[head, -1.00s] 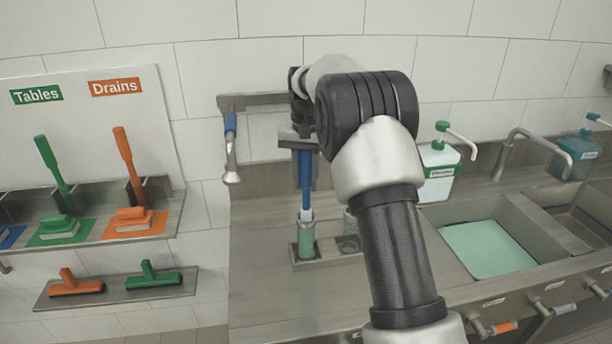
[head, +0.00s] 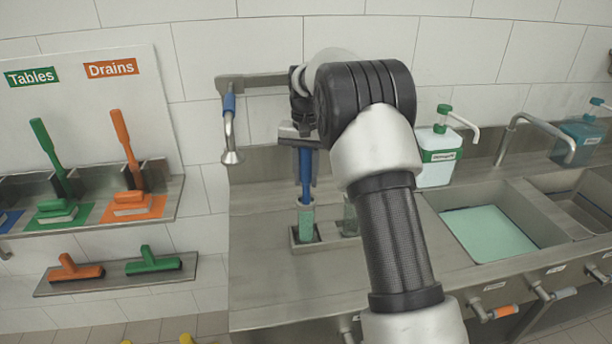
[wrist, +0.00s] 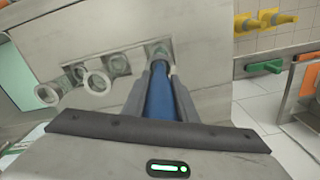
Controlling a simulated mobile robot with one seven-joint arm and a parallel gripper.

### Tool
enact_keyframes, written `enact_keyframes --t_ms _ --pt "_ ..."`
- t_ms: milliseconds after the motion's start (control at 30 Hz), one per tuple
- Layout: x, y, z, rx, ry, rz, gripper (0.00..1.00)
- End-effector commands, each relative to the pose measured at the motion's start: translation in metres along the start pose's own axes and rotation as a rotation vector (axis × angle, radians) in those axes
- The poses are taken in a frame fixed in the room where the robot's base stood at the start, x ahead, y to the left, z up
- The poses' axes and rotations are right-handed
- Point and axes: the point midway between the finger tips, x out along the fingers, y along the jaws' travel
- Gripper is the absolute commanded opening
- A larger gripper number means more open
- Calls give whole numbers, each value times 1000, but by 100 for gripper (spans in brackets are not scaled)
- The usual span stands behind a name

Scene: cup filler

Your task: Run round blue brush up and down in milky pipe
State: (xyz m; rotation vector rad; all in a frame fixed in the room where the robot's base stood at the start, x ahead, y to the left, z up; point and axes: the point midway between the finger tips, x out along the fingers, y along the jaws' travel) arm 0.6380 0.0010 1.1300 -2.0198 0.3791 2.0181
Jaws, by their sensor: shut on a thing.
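The round blue brush (head: 305,176) stands roughly upright, with its head end down inside the milky pipe (head: 306,224). My gripper (head: 306,152) is shut on its blue handle above the pipe; the handle also shows between the fingers in the wrist view (wrist: 160,98). The pipe is pale green and translucent, and sits upright in the left part of a metal holder (head: 308,248) on the steel counter. The bristles are hidden in the pipe, and my gripper hides the handle's upper end.
A clearer glass tube (head: 350,217) stands just right of the pipe. A sink of green liquid (head: 488,234) and a soap dispenser (head: 438,158) are at right. Counter left of the holder is clear.

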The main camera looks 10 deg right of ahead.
Motion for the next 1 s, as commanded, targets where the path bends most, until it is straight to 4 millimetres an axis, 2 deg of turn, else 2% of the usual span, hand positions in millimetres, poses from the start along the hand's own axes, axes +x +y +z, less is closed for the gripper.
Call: enact_keyframes --t_ms 100,700,1000 --pt "-17 0 0 0 2 -1 3" --pt "-73 0 -1 0 3 -1 3" --pt "-80 0 0 0 1 0 3"
